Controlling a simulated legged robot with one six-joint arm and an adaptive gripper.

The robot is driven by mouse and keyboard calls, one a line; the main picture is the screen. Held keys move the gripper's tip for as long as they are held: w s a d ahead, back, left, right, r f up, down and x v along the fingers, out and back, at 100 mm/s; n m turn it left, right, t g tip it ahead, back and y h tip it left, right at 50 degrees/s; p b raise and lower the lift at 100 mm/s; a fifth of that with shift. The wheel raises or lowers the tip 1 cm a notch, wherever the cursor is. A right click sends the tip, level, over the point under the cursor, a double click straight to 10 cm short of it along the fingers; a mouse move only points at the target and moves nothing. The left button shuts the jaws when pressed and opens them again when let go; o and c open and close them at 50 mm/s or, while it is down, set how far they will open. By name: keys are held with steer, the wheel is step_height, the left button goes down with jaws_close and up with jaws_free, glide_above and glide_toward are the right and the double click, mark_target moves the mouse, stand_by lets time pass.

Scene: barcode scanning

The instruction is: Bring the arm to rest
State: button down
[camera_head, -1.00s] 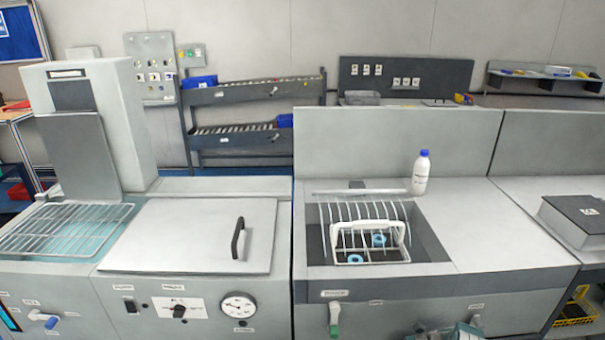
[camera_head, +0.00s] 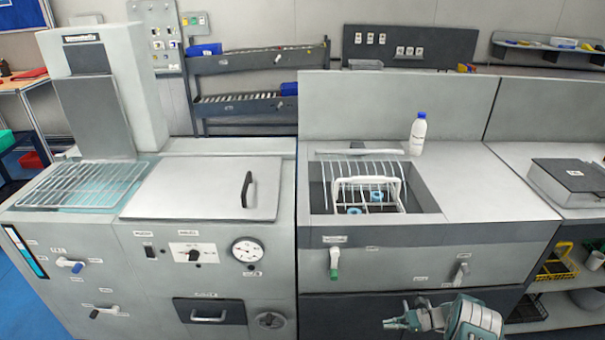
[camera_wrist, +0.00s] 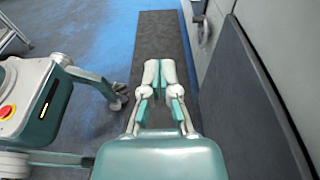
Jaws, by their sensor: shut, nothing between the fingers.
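My gripper (camera_head: 392,324) shows at the bottom of the head view, pointing left, in front of the right-hand cabinet and below its worktop. In the wrist view my gripper (camera_wrist: 160,72) points away over the floor, its two fingers side by side. It is shut and holds nothing. The dark cabinet panel is to its right in the wrist view, apart from the fingers. My own body stands at the left of that view.
The right-hand worktop (camera_head: 485,190) carries a white bottle (camera_head: 418,134) with a blue cap. A wire basket (camera_head: 367,192) sits in the sink. A dark mat (camera_wrist: 160,30) lies on the blue floor (camera_wrist: 112,38). Levers (camera_head: 334,262) stick out from the cabinet fronts.

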step_height(320, 180, up, 16)
steer(key=w+a+n+g+h, duration=0.2)
steer(key=w+n+h, duration=0.1)
steer(key=n+h, duration=0.1)
steer(key=s+a+r+n+h, duration=0.3)
steer(key=r, duration=0.6)
steer(key=s+a+r+n+h, duration=0.2)
steer(key=r, duration=0.7)
steer(key=s+a+r+n+t+h, duration=0.3)
steer(key=s+a+r+n+h, duration=0.1)
steer(key=s+r, duration=0.75)
steer(key=s+r+n+t+h, duration=0.1)
steer(key=s+n+t+h, duration=0.2)
steer(key=s, duration=1.1)
steer(key=shift+s+a+r+n+t, duration=0.15)
steer(key=shift+s+a+n+t, duration=0.1)
steer(key=shift+n+t, duration=0.65)
